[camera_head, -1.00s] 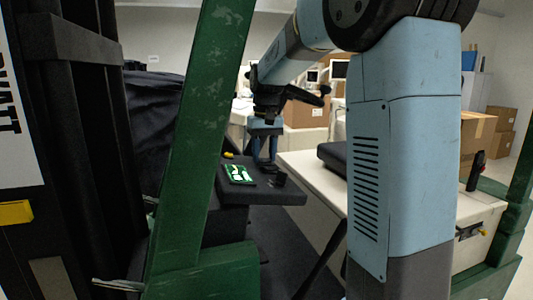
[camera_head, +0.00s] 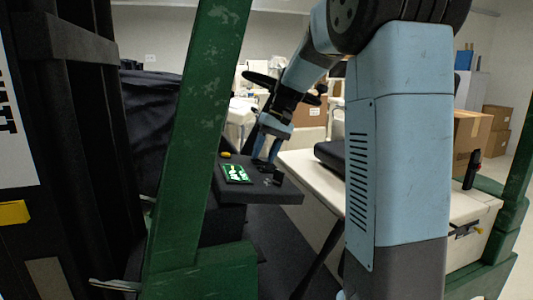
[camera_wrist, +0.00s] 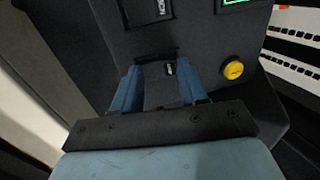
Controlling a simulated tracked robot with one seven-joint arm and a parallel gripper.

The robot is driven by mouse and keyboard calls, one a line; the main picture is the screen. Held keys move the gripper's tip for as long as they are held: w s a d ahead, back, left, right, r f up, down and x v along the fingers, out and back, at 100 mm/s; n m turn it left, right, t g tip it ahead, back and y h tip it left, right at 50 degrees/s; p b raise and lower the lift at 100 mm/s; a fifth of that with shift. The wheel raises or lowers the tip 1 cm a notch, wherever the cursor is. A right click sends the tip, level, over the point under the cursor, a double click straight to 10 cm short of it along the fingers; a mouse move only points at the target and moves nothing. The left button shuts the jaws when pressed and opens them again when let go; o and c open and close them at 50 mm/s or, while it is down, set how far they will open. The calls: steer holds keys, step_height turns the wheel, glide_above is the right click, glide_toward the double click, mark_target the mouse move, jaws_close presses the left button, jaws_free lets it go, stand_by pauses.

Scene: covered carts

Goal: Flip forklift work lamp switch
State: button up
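The forklift's dark dashboard panel (camera_head: 290,196) carries a lit green display (camera_head: 236,174) and a yellow button (camera_head: 225,155). The button also shows in the wrist view (camera_wrist: 232,70), right of the fingers. My gripper (camera_head: 265,163) is over the far part of the panel. In the wrist view my gripper (camera_wrist: 157,82) is open, its two blue fingers apart with nothing held between them. A small dark piece with a pale label (camera_wrist: 170,68) shows between the fingertips. I cannot tell whether it is the lamp switch or whether a finger touches the panel.
A green forklift post (camera_head: 195,150) stands left of the panel. A black seat (camera_head: 330,155) on a cream body (camera_head: 400,195) lies to the right, with a black lever (camera_head: 472,168) beyond. Cardboard boxes (camera_head: 470,135) stand in the back.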

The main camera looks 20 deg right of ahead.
steer(key=shift+o, duration=1)
steer(key=shift+r, duration=0.15)
steer(key=v, duration=1.3)
steer(key=shift+d+r, duration=0.15)
steer(key=s+a+f+t+h, duration=0.1)
steer(key=s+f, duration=0.3)
steer(key=s, duration=0.5)
steer(key=s+a+f+t+h, duration=0.2)
steer(key=s+f, duration=0.3)
steer(key=s, duration=0.4)
steer(key=s+a+f+t+h, duration=0.1)
steer(key=s+f, duration=0.4)
steer(key=s, duration=0.5)
steer(key=shift+a+t+h, duration=0.3)
steer(key=shift+a+t, duration=0.5)
steer(key=shift+a, duration=0.25)
